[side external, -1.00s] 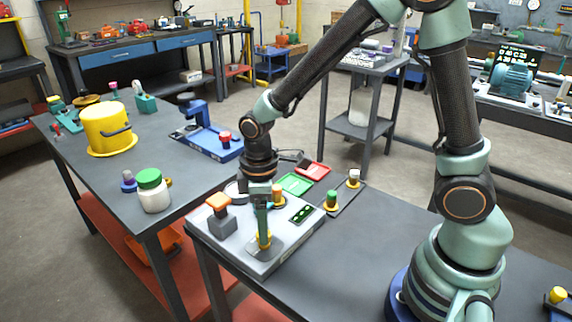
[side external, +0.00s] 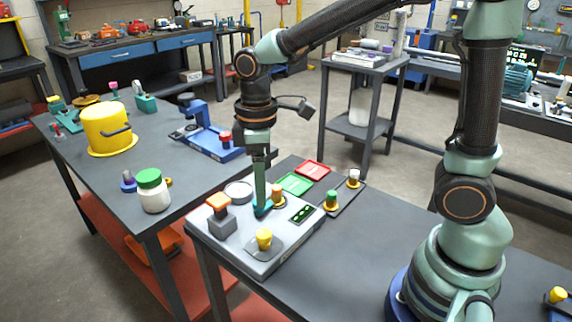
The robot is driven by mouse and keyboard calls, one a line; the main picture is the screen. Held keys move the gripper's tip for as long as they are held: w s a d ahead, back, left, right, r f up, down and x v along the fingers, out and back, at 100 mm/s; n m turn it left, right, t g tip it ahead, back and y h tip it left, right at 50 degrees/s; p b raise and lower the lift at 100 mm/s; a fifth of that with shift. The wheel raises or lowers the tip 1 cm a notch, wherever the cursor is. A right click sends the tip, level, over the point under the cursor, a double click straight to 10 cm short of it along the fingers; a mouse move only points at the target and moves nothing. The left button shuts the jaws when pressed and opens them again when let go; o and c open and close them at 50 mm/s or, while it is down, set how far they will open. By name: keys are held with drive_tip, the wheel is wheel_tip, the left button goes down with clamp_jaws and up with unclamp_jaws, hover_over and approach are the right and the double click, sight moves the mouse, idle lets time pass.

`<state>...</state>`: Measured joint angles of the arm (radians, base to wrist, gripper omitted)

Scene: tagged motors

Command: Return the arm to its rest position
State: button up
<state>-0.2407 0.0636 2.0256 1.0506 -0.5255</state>
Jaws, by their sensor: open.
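My gripper (side external: 263,209) is open and points straight down over the grey test box (side external: 262,262), with nothing visible in it. Its fingers are seen nearly edge-on, so the gap between them is hard to see. A yellow-topped motor (side external: 264,238) stands on a dark plate at the front of the box, apart from the fingers. An orange-topped motor (side external: 277,192) with a yellow base stands just right of the fingers; whether they touch it I cannot tell.
Green (side external: 331,198) and white-topped (side external: 353,177) motors stand on a dark strip to the right. Green (side external: 296,184) and red (side external: 313,170) trays lie behind the box. An orange-topped block (side external: 219,207) is on the box's left.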

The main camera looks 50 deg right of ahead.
drive_tip(key=s+d+r+m+t, duration=0.5)
drive_tip(key=s+d+r+m, duration=0.1)
drive_tip(key=d+r+m, duration=0.1)
drive_tip(key=shift+d+r+m+t, duration=0.2)
drive_tip(key=shift+d+m+t, duration=0.1)
drive_tip(key=shift+d+m, duration=0.55)
